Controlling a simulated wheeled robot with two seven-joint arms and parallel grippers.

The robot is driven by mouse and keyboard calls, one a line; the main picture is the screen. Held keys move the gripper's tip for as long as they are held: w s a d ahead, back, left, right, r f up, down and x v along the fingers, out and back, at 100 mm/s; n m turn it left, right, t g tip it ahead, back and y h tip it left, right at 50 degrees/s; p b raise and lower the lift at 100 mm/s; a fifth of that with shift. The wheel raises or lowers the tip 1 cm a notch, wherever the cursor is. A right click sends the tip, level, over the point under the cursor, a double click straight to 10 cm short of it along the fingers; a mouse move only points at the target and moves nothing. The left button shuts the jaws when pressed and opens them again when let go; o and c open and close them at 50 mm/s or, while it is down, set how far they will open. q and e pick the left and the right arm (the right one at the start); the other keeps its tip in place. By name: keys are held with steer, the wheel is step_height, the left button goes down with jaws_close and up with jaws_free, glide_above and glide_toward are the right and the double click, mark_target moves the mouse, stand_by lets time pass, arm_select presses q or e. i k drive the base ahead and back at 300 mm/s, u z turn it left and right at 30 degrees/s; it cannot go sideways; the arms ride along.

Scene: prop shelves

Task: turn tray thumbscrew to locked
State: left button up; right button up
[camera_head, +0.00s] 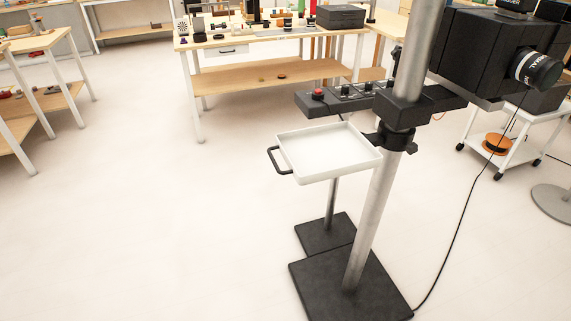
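A white square tray (328,152) with a black handle (276,166) on its left side is held out from a metal pole (371,217). A black clamp collar (393,137) joins the tray to the pole. A small dark knob (411,148) at the collar's right side looks like the thumbscrew; its turn position is too small to tell. The tray looks empty. Neither of my grippers is in view.
A black control bar (345,99) with a red button sits above the tray. A black camera (480,52) is mounted at upper right. The pole stands on a dark base (345,290), with a cable (456,235) on the floor side. Floor at left is clear; a workbench (270,75) stands behind.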

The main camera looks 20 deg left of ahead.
mark_target(412, 148)
steer(key=k, duration=0.6)
steer(key=u, duration=0.9)
steer(key=i, duration=1.55)
steer(key=z, duration=0.55)
